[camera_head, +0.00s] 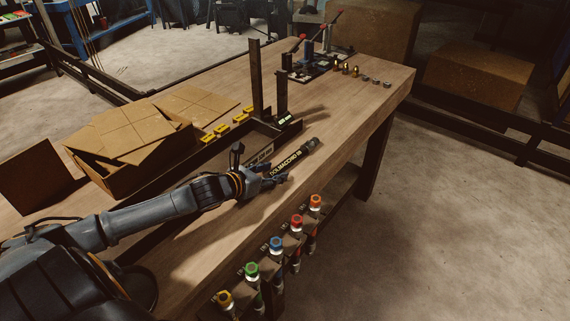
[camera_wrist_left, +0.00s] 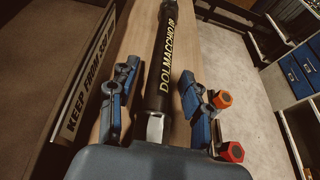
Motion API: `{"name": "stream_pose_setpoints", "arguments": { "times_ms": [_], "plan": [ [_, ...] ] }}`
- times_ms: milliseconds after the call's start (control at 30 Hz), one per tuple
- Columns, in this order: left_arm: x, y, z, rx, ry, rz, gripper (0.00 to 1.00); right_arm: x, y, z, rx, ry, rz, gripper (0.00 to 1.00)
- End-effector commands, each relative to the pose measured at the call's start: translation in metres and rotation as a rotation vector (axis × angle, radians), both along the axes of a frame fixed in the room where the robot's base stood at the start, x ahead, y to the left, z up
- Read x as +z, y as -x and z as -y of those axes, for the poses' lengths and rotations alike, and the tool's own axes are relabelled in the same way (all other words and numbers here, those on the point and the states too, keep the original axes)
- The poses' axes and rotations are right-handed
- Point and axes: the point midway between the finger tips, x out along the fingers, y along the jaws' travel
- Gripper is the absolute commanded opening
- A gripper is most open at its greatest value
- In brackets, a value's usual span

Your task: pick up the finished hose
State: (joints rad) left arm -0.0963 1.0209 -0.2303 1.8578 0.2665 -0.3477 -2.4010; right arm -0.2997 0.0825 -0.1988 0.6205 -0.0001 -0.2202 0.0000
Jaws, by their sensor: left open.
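The finished hose (camera_head: 296,158) is short and black with yellowish lettering and lies on the wooden workbench near its front edge. My left gripper (camera_head: 276,177) is at the hose's near end. In the left wrist view the hose (camera_wrist_left: 159,50) runs lengthwise between the two blue fingers of my left gripper (camera_wrist_left: 158,88). The fingers are open, with a gap showing on each side of the hose. A silver fitting (camera_wrist_left: 155,127) shows at the hose's near end, close to the palm. My right gripper is not in view.
A dark tray (camera_head: 190,166) with a lettered edge lies behind the hose. A cardboard box (camera_head: 125,150) stands at left. Coloured-capped tools (camera_head: 276,245) hang along the bench's front edge. Dark posts (camera_head: 255,80) rise behind. The bench to the right of the hose is clear.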

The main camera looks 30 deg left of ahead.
Motion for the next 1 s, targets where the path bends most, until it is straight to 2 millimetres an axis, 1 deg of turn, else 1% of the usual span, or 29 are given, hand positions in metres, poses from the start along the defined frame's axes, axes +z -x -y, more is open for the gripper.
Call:
{"name": "stream_pose_setpoints", "arguments": {
  "times_ms": [167, 200, 267, 300, 367, 400, 433, 867, 1000],
  "plan": [
    [-0.0001, 0.0000, 0.0001, 0.000, 0.000, 0.000, 0.49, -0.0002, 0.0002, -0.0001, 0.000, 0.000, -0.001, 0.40],
    [0.0000, -0.0001, 0.0001, 0.000, 0.000, 0.000, 0.45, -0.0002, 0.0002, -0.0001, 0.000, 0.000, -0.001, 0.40],
    [0.0000, 0.0000, 0.0000, 0.000, 0.000, 0.000, 0.33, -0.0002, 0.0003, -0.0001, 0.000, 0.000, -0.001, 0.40],
    [0.0000, 0.0000, 0.0000, 0.000, 0.000, 0.000, 0.25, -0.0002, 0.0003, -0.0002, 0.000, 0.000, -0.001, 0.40],
    [0.0001, 0.0000, 0.0000, 0.000, 0.000, 0.000, 0.12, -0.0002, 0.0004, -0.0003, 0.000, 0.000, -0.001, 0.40],
    [0.0001, 0.0001, 0.0000, 0.000, 0.000, 0.000, 0.04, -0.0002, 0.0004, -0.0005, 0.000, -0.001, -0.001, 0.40],
    [0.0001, 0.0001, 0.0000, 0.000, 0.000, 0.000, 0.00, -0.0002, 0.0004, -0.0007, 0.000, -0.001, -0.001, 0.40],
    [0.0033, -0.0007, 0.0001, -0.002, -0.001, 0.005, 0.00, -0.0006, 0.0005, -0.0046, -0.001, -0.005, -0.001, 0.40],
    [0.0090, -0.0010, 0.0000, -0.004, -0.003, 0.007, 0.00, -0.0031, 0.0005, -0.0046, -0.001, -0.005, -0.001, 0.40]
  ]
}}
